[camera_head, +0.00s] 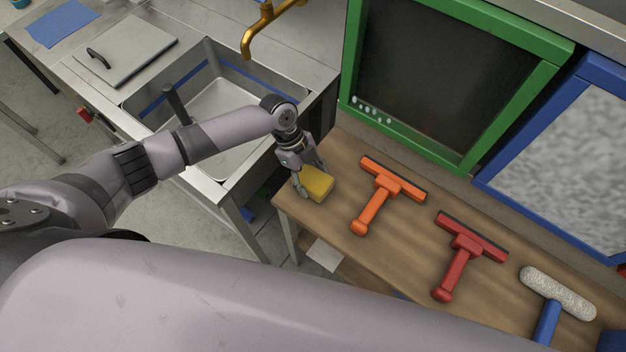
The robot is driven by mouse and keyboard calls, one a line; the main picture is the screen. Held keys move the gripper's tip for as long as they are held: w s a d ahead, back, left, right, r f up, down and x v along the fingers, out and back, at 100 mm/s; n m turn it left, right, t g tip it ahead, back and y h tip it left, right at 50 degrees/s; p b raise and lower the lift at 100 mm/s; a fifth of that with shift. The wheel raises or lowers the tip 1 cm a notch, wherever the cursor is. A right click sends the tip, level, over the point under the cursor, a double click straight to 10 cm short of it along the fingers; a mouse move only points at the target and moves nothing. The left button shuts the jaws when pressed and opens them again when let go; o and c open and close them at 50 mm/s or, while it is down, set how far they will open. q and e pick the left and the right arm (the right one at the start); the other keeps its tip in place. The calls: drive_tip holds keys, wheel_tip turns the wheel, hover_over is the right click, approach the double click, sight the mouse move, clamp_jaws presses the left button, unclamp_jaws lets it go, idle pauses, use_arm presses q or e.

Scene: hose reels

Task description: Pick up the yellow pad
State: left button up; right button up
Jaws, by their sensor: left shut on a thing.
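The yellow pad (316,184) is a small block at the left end of the wooden table, near its edge by the sink. My left gripper (311,182) reaches down to it from the upper left and is shut on it, with a finger on each side. I cannot tell whether the pad touches the table top or is slightly above it. My right gripper does not show.
On the wooden table (400,244), an orange squeegee (384,190), a red squeegee (463,255) and a roller with a blue handle (556,296) lie to the right. A metal sink (222,104) with a brass tap (262,24) is left. Green (352,50) and blue (510,205) frames stand behind.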

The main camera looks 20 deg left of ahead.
sight(311, 177)
use_arm(q)
drive_tip(key=c, duration=0.3)
drive_tip(key=shift+r, duration=0.15)
wheel_tip(311, 177, up, 20)
drive_tip(key=b, duration=0.3)
